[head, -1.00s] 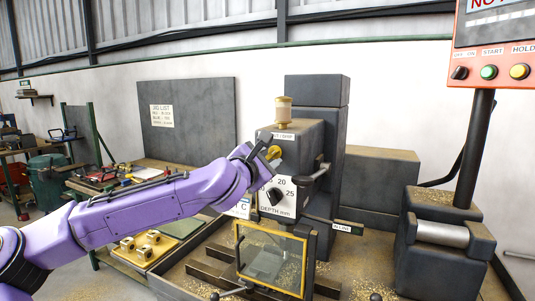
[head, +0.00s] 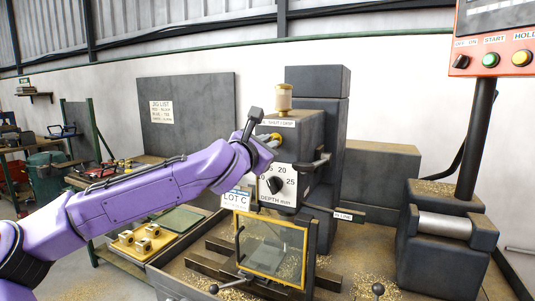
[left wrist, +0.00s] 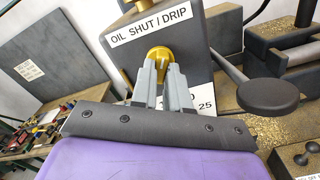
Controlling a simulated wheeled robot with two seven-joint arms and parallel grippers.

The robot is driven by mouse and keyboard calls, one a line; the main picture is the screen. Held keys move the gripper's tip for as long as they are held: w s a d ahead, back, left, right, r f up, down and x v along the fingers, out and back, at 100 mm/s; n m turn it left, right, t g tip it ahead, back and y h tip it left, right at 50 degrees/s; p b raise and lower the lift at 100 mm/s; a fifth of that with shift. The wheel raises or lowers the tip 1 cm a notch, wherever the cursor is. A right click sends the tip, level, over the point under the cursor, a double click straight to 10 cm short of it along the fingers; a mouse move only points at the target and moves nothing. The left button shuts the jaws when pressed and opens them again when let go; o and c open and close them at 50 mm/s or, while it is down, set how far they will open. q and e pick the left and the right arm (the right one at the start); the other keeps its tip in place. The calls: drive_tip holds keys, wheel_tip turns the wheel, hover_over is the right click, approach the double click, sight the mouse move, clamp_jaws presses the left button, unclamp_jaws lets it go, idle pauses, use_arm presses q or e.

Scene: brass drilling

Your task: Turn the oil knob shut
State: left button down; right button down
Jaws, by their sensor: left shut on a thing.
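The brass oil knob (left wrist: 158,54) sits on the front of the grey drill head, under the label "OIL SHUT / DRIP" (left wrist: 148,28). My left gripper (left wrist: 160,72) is shut on the knob, with one grey finger on each side of it. In the head view the left gripper (head: 270,141) reaches the upper left of the drill head (head: 305,135), and only a bit of the knob (head: 277,136) shows beside the fingers. The knob's pointing direction is hidden. My right gripper is not in view.
Below the knob is the depth dial (head: 276,184). A feed lever (head: 316,162) sticks out to its right. An oil cup (head: 283,97) stands on top. A framed clear guard (head: 270,252) is in front, and a "LOT C" tag (head: 236,198) hangs at the left.

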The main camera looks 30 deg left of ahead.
use_arm(q)
drive_tip(key=shift+d+n+b, duration=0.1)
drive_tip(key=shift+n+b, duration=7.5)
drive_tip(key=shift+b, duration=0.15)
drive_tip(key=c, duration=1.1)
unclamp_jaws()
